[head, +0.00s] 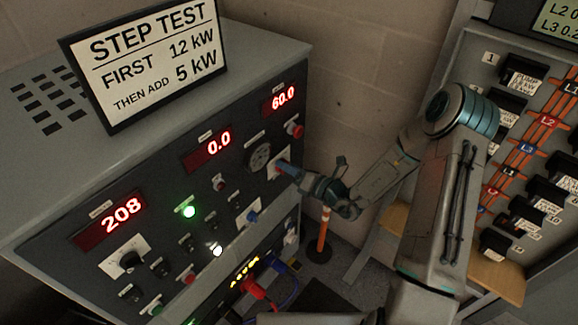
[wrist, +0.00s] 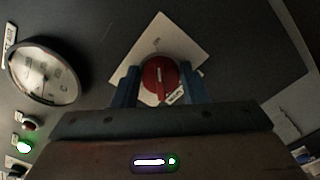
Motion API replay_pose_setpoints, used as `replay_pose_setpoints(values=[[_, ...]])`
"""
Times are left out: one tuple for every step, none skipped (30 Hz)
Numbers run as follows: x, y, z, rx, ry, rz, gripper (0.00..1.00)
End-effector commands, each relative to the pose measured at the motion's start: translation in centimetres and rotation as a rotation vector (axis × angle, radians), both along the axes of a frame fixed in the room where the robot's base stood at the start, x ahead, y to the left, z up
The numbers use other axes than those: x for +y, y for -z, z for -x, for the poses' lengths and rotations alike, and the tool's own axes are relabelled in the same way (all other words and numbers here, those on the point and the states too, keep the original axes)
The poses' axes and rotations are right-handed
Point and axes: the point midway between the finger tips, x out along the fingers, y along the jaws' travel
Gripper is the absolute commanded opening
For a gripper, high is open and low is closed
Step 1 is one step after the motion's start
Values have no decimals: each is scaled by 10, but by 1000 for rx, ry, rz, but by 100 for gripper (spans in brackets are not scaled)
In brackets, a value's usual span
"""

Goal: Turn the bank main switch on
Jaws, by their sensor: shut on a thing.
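A round red rotary switch (wrist: 158,74) sits on a square white plate (wrist: 155,42) on the panel, seen in the wrist view. A small label hangs at its lower edge, too small to read; I take this to be the bank main switch. My gripper (wrist: 160,88) has its two blue fingers on either side of the red switch, shut on it. In the head view my gripper (head: 288,169) reaches the right end of the dark panel and mostly hides the switch. The switch's set position cannot be told for sure.
The grey cabinet (head: 180,120) carries red displays reading 208, 0.0 and 60.0. A dial gauge (head: 260,156) is left of my gripper, and a red button (head: 294,130) above. A lit green lamp (head: 189,211) is lower left. A breaker panel (head: 520,130) stands right.

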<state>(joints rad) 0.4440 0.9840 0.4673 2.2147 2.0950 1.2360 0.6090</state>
Motion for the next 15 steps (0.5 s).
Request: replay_pose_setpoints(values=[[0,1,1,3,0,1,17],[0,1,1,3,0,1,17],[0,1,1,3,0,1,17],[0,1,1,3,0,1,17],[0,1,1,3,0,1,17],[0,1,1,3,0,1,17],[0,1,1,3,0,1,17],[0,1,1,3,0,1,17],[0,1,1,3,0,1,48],[0,1,1,3,0,1,56],[0,1,1,3,0,2,61],[0,1,0,2,-1,1,61],[0,1,1,2,-1,1,61],[0,1,0,2,0,0,61],[0,1,0,2,0,0,61]])
